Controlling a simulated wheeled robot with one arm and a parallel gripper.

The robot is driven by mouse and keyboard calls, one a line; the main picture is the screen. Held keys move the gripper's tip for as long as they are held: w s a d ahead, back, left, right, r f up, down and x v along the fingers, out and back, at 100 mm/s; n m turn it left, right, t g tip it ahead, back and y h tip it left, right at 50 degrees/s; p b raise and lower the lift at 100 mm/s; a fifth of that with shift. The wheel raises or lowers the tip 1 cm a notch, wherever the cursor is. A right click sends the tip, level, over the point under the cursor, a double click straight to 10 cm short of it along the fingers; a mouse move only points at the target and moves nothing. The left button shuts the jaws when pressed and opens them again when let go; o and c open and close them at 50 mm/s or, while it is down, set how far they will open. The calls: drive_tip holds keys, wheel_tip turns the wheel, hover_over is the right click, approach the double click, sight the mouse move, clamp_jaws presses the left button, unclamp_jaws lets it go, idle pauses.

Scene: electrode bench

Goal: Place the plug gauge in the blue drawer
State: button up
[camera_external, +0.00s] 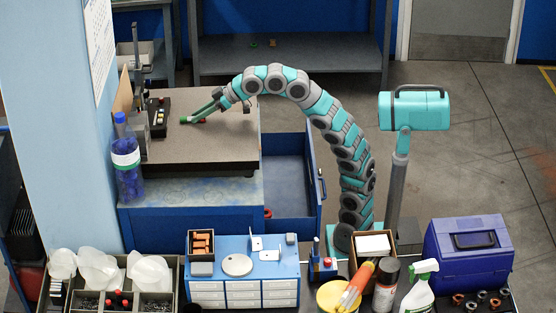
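The plug gauge (185,119) looks like a small bar with green and red ends, at the left on the grey bench top (215,148). My gripper (196,117) reaches in from the right with its fingertips at the gauge. The fingers overlap the gauge in this view, so I cannot tell whether they are closed on it or whether it is lifted. The blue drawer (291,182) is pulled open at the right side of the bench, below the top. Its visible floor looks mostly empty; a small red item (267,213) shows near its front left.
A black control box with buttons (158,117) and a stand (137,60) are at the bench's left. A blue-capped bottle (126,160) stands at its front left corner. A cluttered counter with a blue organizer (243,268) runs along the front. Bench top right of the gauge is clear.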

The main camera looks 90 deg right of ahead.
clamp_jaws()
drive_tip(key=shift+r, duration=0.2)
idle(0.4)
